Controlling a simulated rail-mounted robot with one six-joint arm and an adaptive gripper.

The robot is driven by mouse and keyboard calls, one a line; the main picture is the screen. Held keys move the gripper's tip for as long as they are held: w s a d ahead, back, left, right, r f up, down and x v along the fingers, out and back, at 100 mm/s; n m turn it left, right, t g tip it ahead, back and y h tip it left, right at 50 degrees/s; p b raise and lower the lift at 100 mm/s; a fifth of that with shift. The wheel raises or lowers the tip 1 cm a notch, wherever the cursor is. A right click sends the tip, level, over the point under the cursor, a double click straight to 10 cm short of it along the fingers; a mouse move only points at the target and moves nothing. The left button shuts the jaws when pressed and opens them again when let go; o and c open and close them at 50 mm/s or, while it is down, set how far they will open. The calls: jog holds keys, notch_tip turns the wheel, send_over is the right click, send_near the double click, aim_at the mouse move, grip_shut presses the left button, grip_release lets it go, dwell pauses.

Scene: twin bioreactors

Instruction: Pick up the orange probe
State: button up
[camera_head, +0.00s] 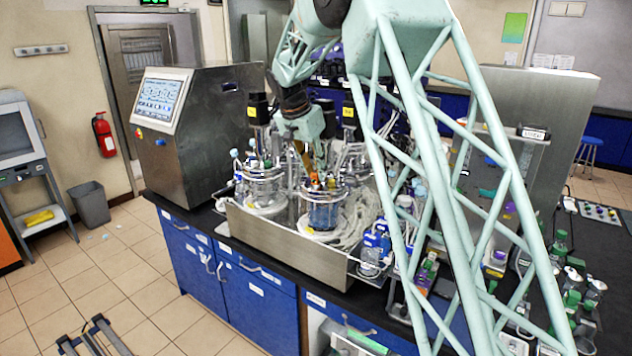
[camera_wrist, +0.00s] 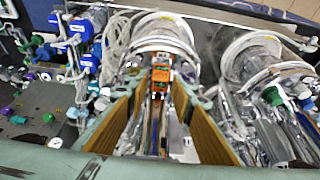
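The orange probe (camera_wrist: 160,76) shows in the wrist view as a small orange block with a dark and white label, at the head of one glass bioreactor vessel (camera_wrist: 163,27). My gripper (camera_wrist: 160,88) is open, with its two tan-padded fingers on either side of the probe. A narrow gap seems to remain at each side; contact cannot be made out. In the head view my gripper (camera_head: 306,160) points down over the front vessel (camera_head: 322,213). An orange spot there (camera_head: 315,178) looks like the probe's top, small and partly crowded by other fittings.
A second vessel (camera_head: 264,187) stands to the left in the same steel tray (camera_head: 290,246). Hoses (camera_wrist: 118,40) and tubing crowd both vessels. A control cabinet with a screen (camera_head: 180,125) stands at the left. Bottles with blue caps (camera_head: 371,248) stand to the right.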

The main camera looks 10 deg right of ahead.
jog(key=shift+x, duration=0.8)
jog(key=shift+c, duration=0.7)
jog(key=c, duration=0.5)
